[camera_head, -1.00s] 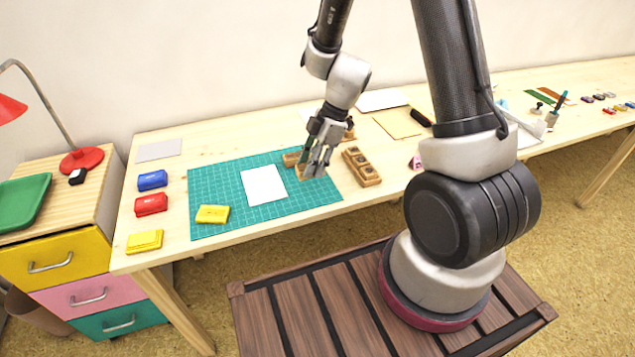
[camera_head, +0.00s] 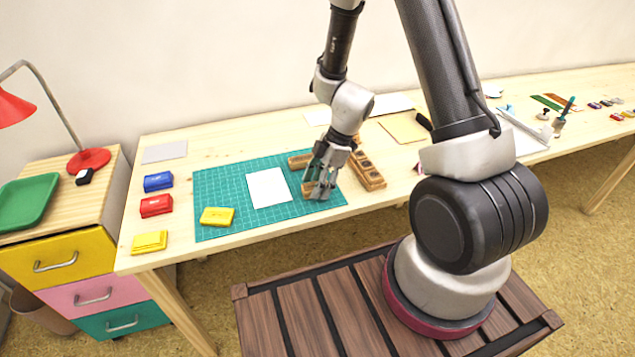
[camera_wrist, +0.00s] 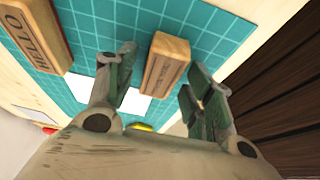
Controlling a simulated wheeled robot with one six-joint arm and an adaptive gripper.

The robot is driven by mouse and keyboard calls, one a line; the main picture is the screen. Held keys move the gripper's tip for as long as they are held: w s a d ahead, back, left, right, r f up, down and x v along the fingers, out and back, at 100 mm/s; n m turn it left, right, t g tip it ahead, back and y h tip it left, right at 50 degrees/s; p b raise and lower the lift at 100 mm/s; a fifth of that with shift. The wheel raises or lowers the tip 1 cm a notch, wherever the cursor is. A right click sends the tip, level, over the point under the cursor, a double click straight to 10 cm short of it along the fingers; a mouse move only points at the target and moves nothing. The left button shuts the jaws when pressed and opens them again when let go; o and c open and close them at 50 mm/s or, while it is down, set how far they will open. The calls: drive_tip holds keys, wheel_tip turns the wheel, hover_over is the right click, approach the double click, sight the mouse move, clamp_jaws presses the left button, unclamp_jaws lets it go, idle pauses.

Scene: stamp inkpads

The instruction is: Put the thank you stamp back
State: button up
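A wooden block stamp (camera_wrist: 165,62) lies on the green mat (camera_head: 222,180). Its small lettering is too blurred to read; in the head view this stamp (camera_head: 307,187) is partly hidden by my gripper. My gripper (camera_head: 322,188) is low over it, with its fingers apart on either side of the stamp in the wrist view and a gap visible. A second wooden stamp (camera_wrist: 38,38), marked HELLO, lies farther back on the mat and also shows in the head view (camera_head: 299,161). A wooden stamp holder (camera_head: 368,172) with dark recesses stands right of my gripper.
A white paper sheet (camera_head: 268,188) and a yellow inkpad (camera_head: 217,217) lie on the mat left of my gripper. Blue (camera_head: 158,182), red (camera_head: 156,205) and yellow (camera_head: 149,242) inkpads line the table's left side. The table's front edge is close.

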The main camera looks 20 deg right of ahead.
drive_tip(key=s+d+r+m+t, duration=0.1)
drive_tip(key=s+d+r+m, duration=0.15)
drive_tip(key=r, duration=0.55)
drive_tip(key=s+d+r+m+h, duration=0.1)
drive_tip(key=s+d+r+m, duration=0.15)
drive_tip(key=r, duration=0.65)
drive_tip(key=s+d+r+m+t, duration=0.1)
drive_tip(key=s+d+r+m, duration=0.15)
drive_tip(key=r, duration=0.55)
drive_tip(key=s+d+r+m+t+h, duration=0.2)
drive_tip(key=s+d+r+m+h, duration=0.1)
drive_tip(key=s+d+r+m, duration=0.3)
drive_tip(key=s+r+m, duration=0.2)
drive_tip(key=s+m, duration=0.2)
drive_tip(key=s, duration=0.1)
drive_tip(key=shift+s+d, duration=0.25)
drive_tip(key=shift+d, duration=0.15)
